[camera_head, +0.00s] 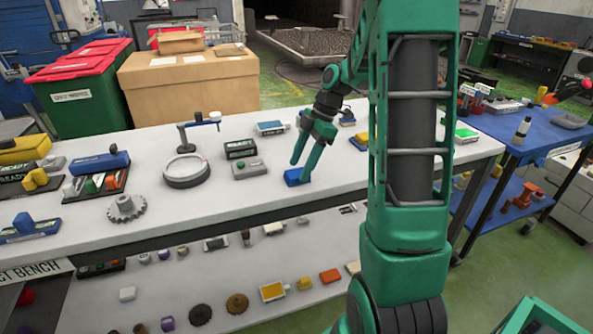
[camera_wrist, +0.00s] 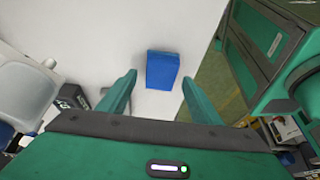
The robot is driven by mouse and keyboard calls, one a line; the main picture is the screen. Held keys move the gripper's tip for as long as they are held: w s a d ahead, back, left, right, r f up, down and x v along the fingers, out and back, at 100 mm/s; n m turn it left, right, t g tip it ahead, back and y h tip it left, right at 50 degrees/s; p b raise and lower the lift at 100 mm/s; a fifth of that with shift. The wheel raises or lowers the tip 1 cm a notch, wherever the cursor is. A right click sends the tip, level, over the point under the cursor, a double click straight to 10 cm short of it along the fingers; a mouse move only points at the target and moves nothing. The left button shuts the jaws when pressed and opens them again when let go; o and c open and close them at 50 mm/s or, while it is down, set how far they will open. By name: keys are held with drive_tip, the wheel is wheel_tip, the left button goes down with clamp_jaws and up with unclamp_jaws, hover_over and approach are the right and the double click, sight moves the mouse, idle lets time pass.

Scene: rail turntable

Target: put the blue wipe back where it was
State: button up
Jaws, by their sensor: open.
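The blue wipe (camera_head: 294,177) is a small bright blue block-like piece lying on the white bench top (camera_head: 230,195), near its front edge. In the wrist view the wipe (camera_wrist: 162,70) lies flat on the white surface, ahead of and between my fingers. My gripper (camera_head: 306,164) is open above the bench with its fingers pointing down at the wipe. The fingers (camera_wrist: 158,98) are spread wider than the wipe and hold nothing. Whether a fingertip touches the wipe I cannot tell.
A grey box with a green button (camera_head: 249,169) and a round dial stand (camera_head: 186,170) are left of the wipe. A dark box (camera_head: 240,149) and a blue-white piece (camera_head: 271,128) lie behind. A lower shelf (camera_head: 200,275) holds several small parts. A blue table (camera_head: 540,132) is at right.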

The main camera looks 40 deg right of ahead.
drive_tip(key=w+v, duration=0.1)
drive_tip(key=v, duration=0.8)
drive_tip(key=s+a+r+m+h, duration=0.1)
drive_tip(key=s+a+m, duration=0.2)
drive_tip(key=s+m, duration=0.2)
drive_tip(key=s+a+f+m+h, duration=0.1)
drive_tip(key=s+a+f+m, duration=0.1)
drive_tip(key=s+m, duration=0.6)
drive_tip(key=s+a+f+m+g+h, duration=0.1)
drive_tip(key=s+a+f+m+h, duration=0.1)
drive_tip(key=s+m, duration=0.6)
drive_tip(key=s+f, duration=0.1)
drive_tip(key=s, duration=0.6)
drive_tip(key=shift+a+f, duration=0.3)
drive_tip(key=shift+f, duration=0.05)
drive_tip(key=shift+s, duration=0.15)
